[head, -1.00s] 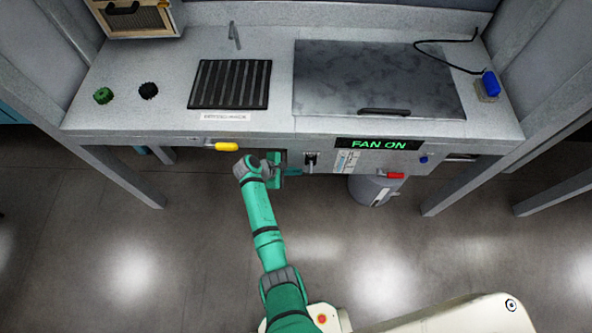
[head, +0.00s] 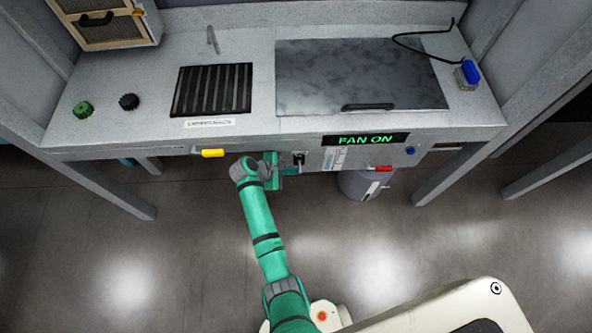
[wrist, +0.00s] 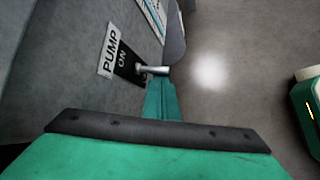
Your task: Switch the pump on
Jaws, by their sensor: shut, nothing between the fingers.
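I cannot tell which position the lever is in. My gripper (head: 283,170) is just left of the switch at the panel. In the wrist view its teal fingers (wrist: 161,88) are shut and empty, with their tips close to the lever; whether they touch it is unclear.
A yellow handle (head: 210,153) sticks out left of my arm. Floor in front is clear.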

